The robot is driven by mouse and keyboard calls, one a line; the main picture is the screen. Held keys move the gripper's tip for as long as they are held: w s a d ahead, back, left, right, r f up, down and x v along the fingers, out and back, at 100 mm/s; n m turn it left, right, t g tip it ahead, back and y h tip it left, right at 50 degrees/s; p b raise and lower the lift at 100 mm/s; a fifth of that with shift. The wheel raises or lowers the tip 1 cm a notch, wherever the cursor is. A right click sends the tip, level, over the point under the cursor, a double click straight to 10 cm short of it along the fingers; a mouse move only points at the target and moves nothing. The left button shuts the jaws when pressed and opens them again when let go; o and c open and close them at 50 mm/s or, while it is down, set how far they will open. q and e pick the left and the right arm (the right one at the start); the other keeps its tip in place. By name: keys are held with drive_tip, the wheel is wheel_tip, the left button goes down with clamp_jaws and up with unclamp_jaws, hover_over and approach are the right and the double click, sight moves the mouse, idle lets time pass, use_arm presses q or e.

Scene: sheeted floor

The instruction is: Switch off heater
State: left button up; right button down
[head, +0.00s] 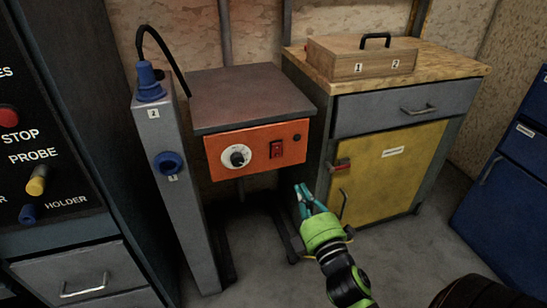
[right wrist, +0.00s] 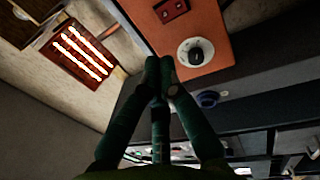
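An orange control panel (head: 258,149) is on the front of a grey-topped stand. It carries a white dial with a black knob (head: 237,157) and a red rocker switch (head: 276,150); the rocker's position is too small to tell. In the right wrist view, the dial (right wrist: 196,52) and switch (right wrist: 171,10) lie beyond my fingertips. A red-framed unit with several glowing bars (right wrist: 82,52) also shows there; I cannot tell whether it is the heater. My right gripper (head: 303,190) is below and right of the panel, apart from it, fingertips together and empty. My left gripper is out of view.
A grey post with blue sockets (head: 168,163) stands left of the panel. A wood-topped cabinet with a yellow door (head: 385,175) stands right, bearing a wooden box (head: 360,62). A dark control cabinet (head: 45,150) is far left, blue drawers (head: 505,180) far right. Floor between is open.

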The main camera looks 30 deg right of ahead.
sight(279, 145)
drive_tip(key=x, duration=1.2)
drive_tip(key=shift+w+d, duration=0.1)
drive_tip(key=shift+w, duration=0.1)
drive_tip(key=shift+x, duration=0.8)
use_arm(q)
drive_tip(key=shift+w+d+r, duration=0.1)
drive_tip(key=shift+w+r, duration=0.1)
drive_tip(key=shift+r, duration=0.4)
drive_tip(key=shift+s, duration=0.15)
use_arm(e)
drive_tip(key=shift+r, duration=0.1)
